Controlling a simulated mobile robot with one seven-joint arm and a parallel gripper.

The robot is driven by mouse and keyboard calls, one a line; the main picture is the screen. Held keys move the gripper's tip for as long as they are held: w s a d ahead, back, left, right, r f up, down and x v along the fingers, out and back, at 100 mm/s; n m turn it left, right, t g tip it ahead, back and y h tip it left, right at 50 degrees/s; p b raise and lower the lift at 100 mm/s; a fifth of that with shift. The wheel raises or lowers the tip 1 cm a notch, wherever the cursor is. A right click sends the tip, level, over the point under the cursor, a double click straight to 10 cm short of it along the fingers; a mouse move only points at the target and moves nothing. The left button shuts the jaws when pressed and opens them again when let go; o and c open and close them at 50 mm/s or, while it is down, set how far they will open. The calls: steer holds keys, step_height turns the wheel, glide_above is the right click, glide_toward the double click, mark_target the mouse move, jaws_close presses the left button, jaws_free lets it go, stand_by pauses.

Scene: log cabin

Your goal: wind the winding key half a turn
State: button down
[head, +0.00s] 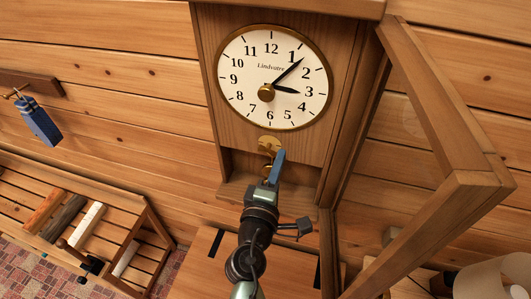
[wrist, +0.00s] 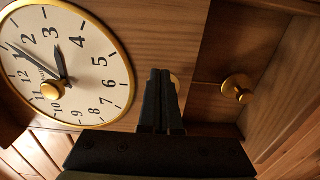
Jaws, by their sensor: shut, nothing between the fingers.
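The winding key (head: 269,144) appears as a brass piece on the clock front just below the dial. In the wrist view a sliver of brass, likely the key (wrist: 175,81), shows behind my fingers; most of it is hidden. My gripper (head: 279,155) is shut and empty, its tips close in front of and just below the key. In the wrist view the shut gripper (wrist: 160,73) points at the clock front beside the dial. I cannot tell whether the tips touch the key. The white dial (head: 290,100) has a gold rim and black hands.
A brass knob-like piece (wrist: 238,90) sits in the recess below the dial. The clock's door frame (head: 445,110) stands open at the right. A slatted wooden rack (head: 120,215) stands lower left.

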steer(key=shift+w+a+f+b, duration=0.15)
steer(key=shift+a+b, duration=0.25)
steer(key=shift+a, duration=0.25)
stand_by(0.9)
steer(key=shift+f+b, duration=0.3)
steer(key=shift+b, duration=0.35)
steer(key=shift+d, duration=0.1)
steer(key=shift+d+r, duration=0.1)
steer(key=shift+d, duration=0.25)
steer(key=v, duration=0.6)
stand_by(0.4)
